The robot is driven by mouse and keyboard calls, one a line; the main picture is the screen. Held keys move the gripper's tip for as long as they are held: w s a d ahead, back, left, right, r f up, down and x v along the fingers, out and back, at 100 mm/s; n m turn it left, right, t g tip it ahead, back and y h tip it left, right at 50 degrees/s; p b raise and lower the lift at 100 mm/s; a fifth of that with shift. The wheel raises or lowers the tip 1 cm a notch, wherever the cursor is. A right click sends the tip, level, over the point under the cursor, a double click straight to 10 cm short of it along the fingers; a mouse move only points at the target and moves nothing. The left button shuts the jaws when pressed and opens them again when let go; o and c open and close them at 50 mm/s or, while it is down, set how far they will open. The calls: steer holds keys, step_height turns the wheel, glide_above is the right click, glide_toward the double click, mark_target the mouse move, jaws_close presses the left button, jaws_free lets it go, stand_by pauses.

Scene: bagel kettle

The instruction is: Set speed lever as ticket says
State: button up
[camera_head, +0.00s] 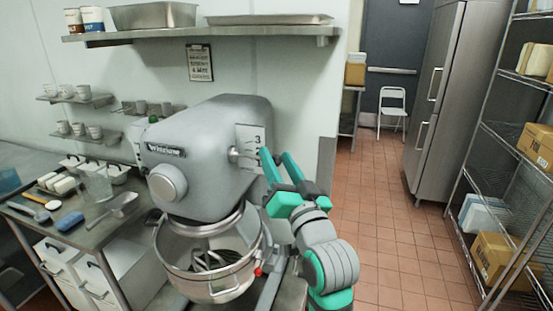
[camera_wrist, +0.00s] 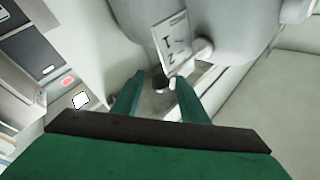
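The grey stand mixer (camera_head: 205,135) stands in the middle of the head view. A white speed plate (camera_head: 250,136) on its side shows a 3, with lower marks partly hidden by my gripper. A silver lever hub (camera_head: 235,154) sits at the plate, with a short rod towards my fingers. The plate (camera_wrist: 172,45) also shows in the wrist view, with a dark knob (camera_wrist: 158,80) near the fingertips. My gripper (camera_head: 272,163) is open beside the plate; its green fingers are apart. Contact with the lever cannot be told. A ticket (camera_head: 199,63) hangs on the wall, its text too small to read.
The steel bowl (camera_head: 210,278) with a whisk sits under the mixer head. A table (camera_head: 90,232) with utensils stands left. A wall shelf (camera_head: 200,33) runs above. A wire rack (camera_head: 510,150) with boxes and a steel fridge (camera_head: 433,105) stand right.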

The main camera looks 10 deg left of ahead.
steer(key=v, duration=1)
steer(key=shift+a, duration=0.1)
steer(key=s+d+f+m+h, duration=0.1)
steer(key=s+f+m+h, duration=0.3)
steer(key=f, duration=1.1)
steer(key=s+d+f+m+h, duration=0.2)
steer(key=s+f+h, duration=0.3)
steer(key=f, duration=1)
steer(key=s+f+n+g, duration=0.1)
steer(key=s+f, duration=0.3)
steer(key=s, duration=0.5)
steer(key=s+f+n+g, duration=0.1)
steer(key=s+f+n, duration=0.2)
steer(key=s, duration=0.7)
steer(key=s+f+n+g, duration=0.1)
steer(key=s+f, duration=0.4)
steer(key=s, duration=0.4)
steer(key=shift+s+a+f+n+h, duration=0.25)
steer(key=shift+a+n+h, duration=0.05)
steer(key=shift+a+n, duration=0.1)
